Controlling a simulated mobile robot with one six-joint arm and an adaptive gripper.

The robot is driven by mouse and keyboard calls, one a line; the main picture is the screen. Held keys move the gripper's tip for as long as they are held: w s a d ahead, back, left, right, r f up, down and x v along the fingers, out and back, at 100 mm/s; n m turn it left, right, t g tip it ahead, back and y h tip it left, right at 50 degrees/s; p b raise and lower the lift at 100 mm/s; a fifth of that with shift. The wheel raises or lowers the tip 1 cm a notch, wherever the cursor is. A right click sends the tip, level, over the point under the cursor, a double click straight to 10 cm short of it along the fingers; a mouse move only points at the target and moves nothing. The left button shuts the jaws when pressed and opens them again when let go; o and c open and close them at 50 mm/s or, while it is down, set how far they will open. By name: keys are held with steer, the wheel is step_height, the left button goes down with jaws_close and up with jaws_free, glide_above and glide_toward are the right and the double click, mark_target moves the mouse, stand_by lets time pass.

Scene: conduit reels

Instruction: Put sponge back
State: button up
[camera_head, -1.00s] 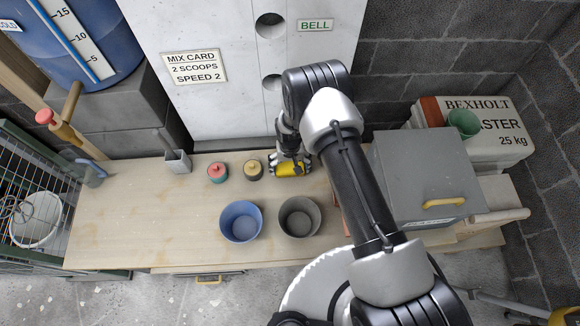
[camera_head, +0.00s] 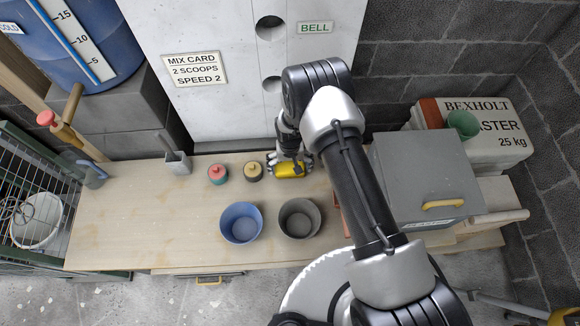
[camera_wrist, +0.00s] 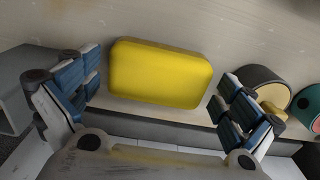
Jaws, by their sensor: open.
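The yellow sponge (camera_head: 290,171) lies on the wooden bench at its back edge, beside the dark pot with the yellow knob. In the wrist view the sponge (camera_wrist: 160,74) is a rounded yellow block between the two blue-padded fingers. My gripper (camera_head: 289,165) is over the sponge, and in the wrist view (camera_wrist: 162,92) its fingers stand apart on either side of it. Gaps show between the sponge and both fingers. The sponge's underside is hidden.
A blue bucket (camera_head: 241,222) and a grey bucket (camera_head: 300,217) stand in front. A grey box (camera_head: 425,180) is at right.

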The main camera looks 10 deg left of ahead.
step_height(320, 180, up, 11)
steer(key=p, duration=0.2)
steer(key=shift+p, duration=0.3)
step_height(320, 180, up, 8)
glide_above(290, 168)
steer(key=w+d, duration=0.2)
steer(key=s+d+r+t, duration=0.1)
steer(key=d+r, duration=0.2)
steer(key=r, duration=0.5)
steer(key=s+d+r+m, duration=0.1)
steer(key=d+r, duration=0.3)
steer(key=r, duration=0.4)
steer(key=s+d+r+t, duration=0.1)
steer(key=d+r, duration=0.2)
steer(key=r, duration=0.5)
steer(key=s+d+r+t, duration=0.1)
steer(key=s+d+r, duration=0.2)
steer(key=s, duration=0.4)
steer(key=s+d+r+m, duration=0.1)
steer(key=s+d+r, duration=0.3)
steer(key=s, duration=0.3)
steer(key=s+d+r+m+t, duration=0.1)
steer(key=s+d+r, duration=0.3)
steer(key=s, duration=0.4)
steer(key=shift+r+t, duration=0.3)
steer(key=shift+r, duration=0.1)
